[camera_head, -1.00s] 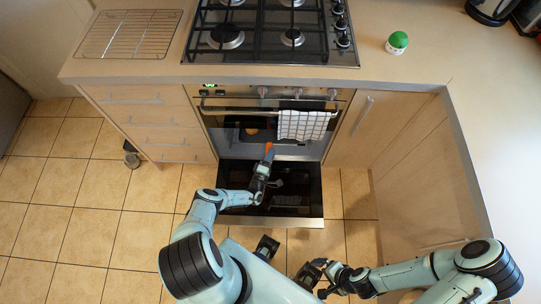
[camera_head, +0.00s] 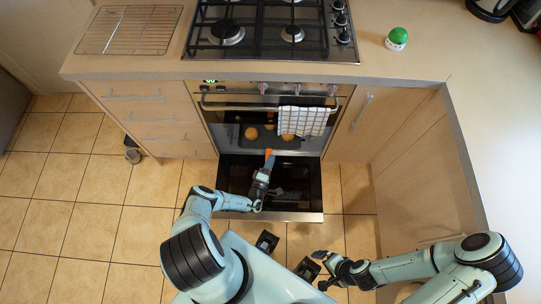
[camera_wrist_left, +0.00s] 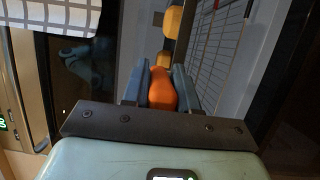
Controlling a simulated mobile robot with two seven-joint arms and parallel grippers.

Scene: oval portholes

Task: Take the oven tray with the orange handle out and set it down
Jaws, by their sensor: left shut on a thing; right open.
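The oven tray (camera_head: 264,143) is dark and sits in the oven mouth with several round golden-brown pieces of food on it. Its orange handle (camera_head: 270,153) points out over the lowered oven door (camera_head: 235,178). My left gripper (camera_head: 268,162) is shut on the orange handle. In the left wrist view the handle (camera_wrist_left: 162,88) sits between both fingers, with food pieces (camera_wrist_left: 173,20) beyond it. How far the tray reaches back into the oven is hidden. My right gripper (camera_head: 325,268) is open and empty, low over the floor at the right.
A checked towel (camera_head: 303,121) hangs on the oven front beside the opening. A wire rack (camera_head: 130,30) lies on the left counter, left of the gas hob (camera_head: 270,32). A green-topped white jar (camera_head: 397,39) stands on the right counter. Counter around the jar is clear.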

